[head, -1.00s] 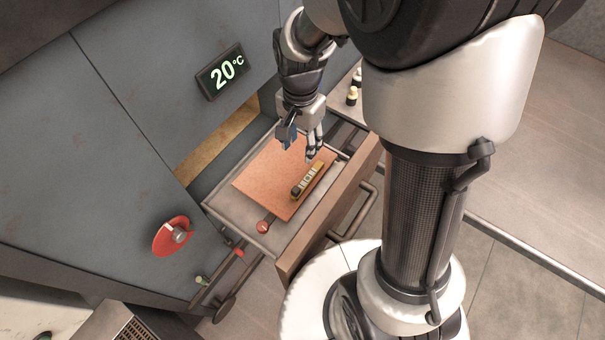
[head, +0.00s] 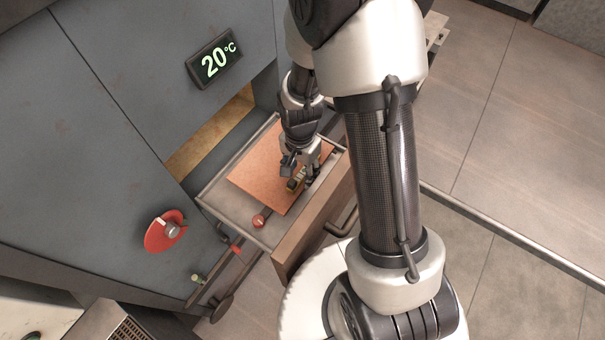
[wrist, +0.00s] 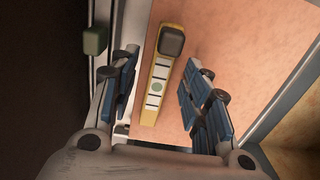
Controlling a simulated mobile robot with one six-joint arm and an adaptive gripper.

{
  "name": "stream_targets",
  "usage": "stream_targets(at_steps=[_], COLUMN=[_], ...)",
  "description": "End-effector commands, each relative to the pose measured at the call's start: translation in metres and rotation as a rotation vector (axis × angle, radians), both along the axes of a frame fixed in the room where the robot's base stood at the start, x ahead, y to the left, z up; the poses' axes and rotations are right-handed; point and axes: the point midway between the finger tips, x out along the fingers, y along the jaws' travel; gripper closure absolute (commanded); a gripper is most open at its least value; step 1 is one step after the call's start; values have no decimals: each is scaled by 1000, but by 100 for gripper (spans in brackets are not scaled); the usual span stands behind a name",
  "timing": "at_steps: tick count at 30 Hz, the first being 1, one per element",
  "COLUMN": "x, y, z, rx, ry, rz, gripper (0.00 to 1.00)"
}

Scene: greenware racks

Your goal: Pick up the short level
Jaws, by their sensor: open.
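The short level is a small yellow bar with a pale marked face and a dark block at one end. In the wrist view the level (wrist: 157,85) lies on an orange-pink board, between the two blue-padded fingers of my gripper (wrist: 160,95). Both fingers are apart from it, with a gap on each side. In the head view my gripper (head: 303,170) is low over the board, and the level (head: 294,184) shows only in part, with the rest hidden behind the fingers. The gripper is open and empty.
The board (head: 255,170) lies in an open drawer (head: 230,209) below a grey cabinet with a 20°C display (head: 214,58). A red dial (head: 165,230) is on the cabinet.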

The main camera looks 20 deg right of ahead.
Motion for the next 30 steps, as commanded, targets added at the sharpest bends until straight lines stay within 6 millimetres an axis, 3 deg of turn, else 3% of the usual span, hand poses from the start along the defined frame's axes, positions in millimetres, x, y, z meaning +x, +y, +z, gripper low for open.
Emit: stream_targets(at_steps=[3, 11, 30], x=[0, 0, 0], y=[0, 0, 0], z=[-10, -11, -11], rx=[0, 0, 1], ry=[1, -1, -1], rz=[0, 0, 1], gripper=[57, 58, 100])
